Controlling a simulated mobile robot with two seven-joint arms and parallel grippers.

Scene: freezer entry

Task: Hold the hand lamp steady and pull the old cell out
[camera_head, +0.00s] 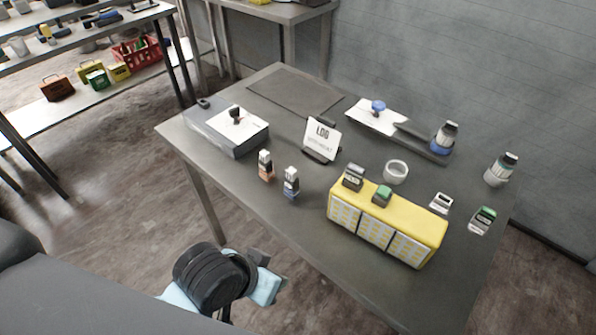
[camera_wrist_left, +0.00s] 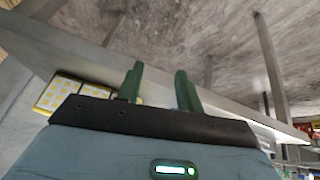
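A long yellow block (camera_head: 387,226) with white, yellow-dotted front panels sits near the front edge of the table. I cannot tell whether it is the hand lamp. A grey cell-like piece (camera_head: 353,177) and a green-topped piece (camera_head: 382,196) stand on its top; how deep they sit is unclear. Part of the block's panelled front also shows in the left wrist view (camera_wrist_left: 57,95). My left gripper (camera_wrist_left: 159,78) is open and empty, its two green fingers apart. In the head view it is low, off the table's front edge, left of the block and apart from it. My right gripper is not in view.
A white-topped piece (camera_head: 441,203) and another green-topped piece (camera_head: 482,220) lie right of the block. A white ring (camera_head: 396,172), a LOG sign (camera_head: 322,140) and two small bottle-like items (camera_head: 265,165) stand behind or left. The table's front-left edge (camera_head: 215,178) is clear.

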